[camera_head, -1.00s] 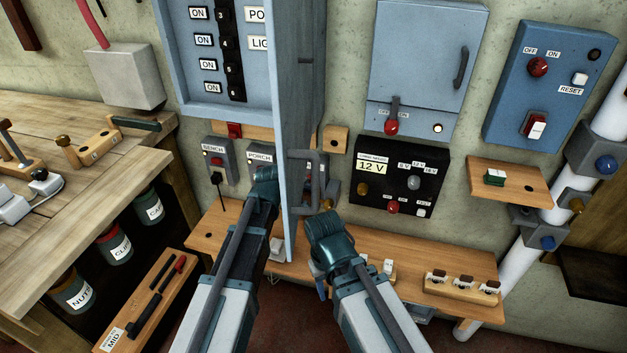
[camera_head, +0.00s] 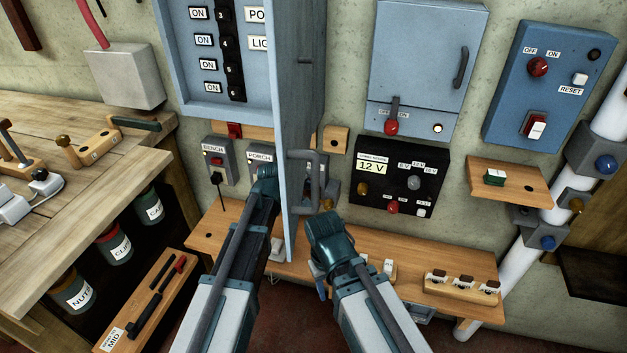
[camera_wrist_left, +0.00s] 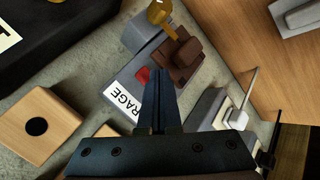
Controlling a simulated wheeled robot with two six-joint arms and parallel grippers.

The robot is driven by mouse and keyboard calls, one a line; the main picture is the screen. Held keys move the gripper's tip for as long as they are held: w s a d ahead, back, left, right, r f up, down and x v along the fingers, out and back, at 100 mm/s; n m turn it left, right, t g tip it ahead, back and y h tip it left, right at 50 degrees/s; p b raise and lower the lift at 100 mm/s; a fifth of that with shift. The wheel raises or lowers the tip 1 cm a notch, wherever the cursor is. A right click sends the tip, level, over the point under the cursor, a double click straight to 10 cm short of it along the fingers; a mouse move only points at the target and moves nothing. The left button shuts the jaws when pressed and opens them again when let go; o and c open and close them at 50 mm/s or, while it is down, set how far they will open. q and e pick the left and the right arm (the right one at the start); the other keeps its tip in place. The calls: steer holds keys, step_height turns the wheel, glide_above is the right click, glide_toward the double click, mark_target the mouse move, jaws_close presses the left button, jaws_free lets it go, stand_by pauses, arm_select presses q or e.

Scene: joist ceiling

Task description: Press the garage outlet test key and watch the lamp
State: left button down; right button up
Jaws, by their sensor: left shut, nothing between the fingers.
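The garage outlet (camera_wrist_left: 125,87) is a grey box with a partly covered label reading "RAGE", seen in the left wrist view. Its small red test key (camera_wrist_left: 143,75) shows just left of my left fingertips. A brown plug (camera_wrist_left: 182,58) sits in the outlet. My left gripper (camera_wrist_left: 160,73) is shut and empty, its tips over the outlet face; whether they touch the key I cannot tell. No lit lamp shows on the visible part of this outlet. In the head view the open cabinet door hides most of this spot. My right gripper (camera_head: 325,240) is low, its fingers hidden.
The open blue cabinet door (camera_head: 296,110) stands beside my left arm. The bench outlet (camera_head: 218,160) and porch outlet (camera_head: 262,158) are left of it. A black 12 V supply (camera_head: 400,180) is to the right. A wooden shelf (camera_head: 350,245) runs below.

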arm_select(q)
steer(key=shift+w+d, duration=0.1)
steer(key=shift+w, duration=0.25)
steer(key=shift+s, duration=0.15)
stand_by(0.3)
steer(key=shift+s+a, duration=0.3)
steer(key=shift+s, duration=0.45)
steer(key=s+a, duration=0.2)
steer(key=s, duration=0.3)
steer(key=shift+s, duration=0.35)
stand_by(0.7)
